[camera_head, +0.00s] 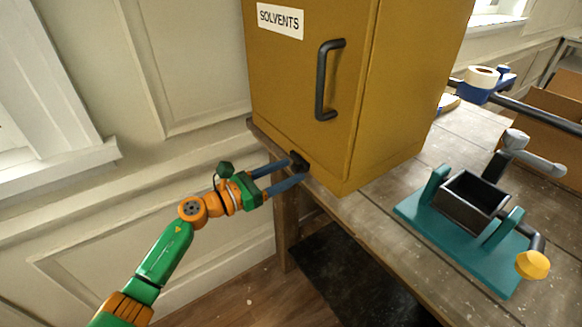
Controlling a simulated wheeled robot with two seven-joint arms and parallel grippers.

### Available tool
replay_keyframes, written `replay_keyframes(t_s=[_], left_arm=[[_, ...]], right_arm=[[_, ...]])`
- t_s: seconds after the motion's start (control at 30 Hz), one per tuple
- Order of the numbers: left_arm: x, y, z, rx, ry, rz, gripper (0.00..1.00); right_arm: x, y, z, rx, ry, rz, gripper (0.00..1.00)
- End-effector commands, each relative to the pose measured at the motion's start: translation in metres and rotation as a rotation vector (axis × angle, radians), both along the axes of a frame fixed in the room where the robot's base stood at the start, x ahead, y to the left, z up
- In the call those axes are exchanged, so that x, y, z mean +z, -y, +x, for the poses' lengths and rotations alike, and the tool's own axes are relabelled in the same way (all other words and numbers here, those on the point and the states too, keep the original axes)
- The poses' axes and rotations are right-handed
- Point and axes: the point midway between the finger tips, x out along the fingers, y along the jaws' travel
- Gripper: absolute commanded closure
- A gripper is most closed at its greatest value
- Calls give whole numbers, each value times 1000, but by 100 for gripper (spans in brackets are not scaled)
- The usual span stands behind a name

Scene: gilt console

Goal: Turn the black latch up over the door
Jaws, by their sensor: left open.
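A yellow cabinet (410,90) stands on a wooden bench, tilted in the picture. Its door (290,95) is closed, with a black bar handle (325,80) and a "SOLVENTS" label (280,20). The small black latch (298,160) sits at the door's bottom edge, near the bench's front edge. My left gripper (298,170) reaches in from the left, its two blue fingers open on either side of the latch. The fingertips hide part of the latch, and I cannot tell whether they touch it. My right gripper is not in view.
On the bench (365,215), right of the cabinet, stands a teal-based device (475,235) with a dark box and yellow knob. Behind it are a tape dispenser (482,82) and a cardboard box (545,120). A panelled wall (185,60) stands behind my left arm.

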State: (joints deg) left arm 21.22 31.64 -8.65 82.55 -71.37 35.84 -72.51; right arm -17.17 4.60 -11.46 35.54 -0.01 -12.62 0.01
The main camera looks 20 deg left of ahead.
Motion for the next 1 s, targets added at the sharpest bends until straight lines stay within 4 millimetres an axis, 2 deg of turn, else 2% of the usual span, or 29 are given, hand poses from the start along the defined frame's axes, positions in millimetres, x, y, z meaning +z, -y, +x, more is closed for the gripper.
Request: replay_keyframes(t_s=[0.27, 0.3, 0.5, 0.53, 1.0], left_arm=[[-1, 5, 6, 0, -2, -1, 39], [-1, 5, 6, 0, -2, -1, 41], [-1, 5, 5, 0, -3, -2, 95], [-1, 5, 5, 0, -3, -2, 100], [4, 4, 5, -1, -61, -74, 100]], right_arm=[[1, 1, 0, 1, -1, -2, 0], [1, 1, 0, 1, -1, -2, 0], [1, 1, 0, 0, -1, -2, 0], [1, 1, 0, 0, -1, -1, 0], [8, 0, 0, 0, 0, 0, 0]])
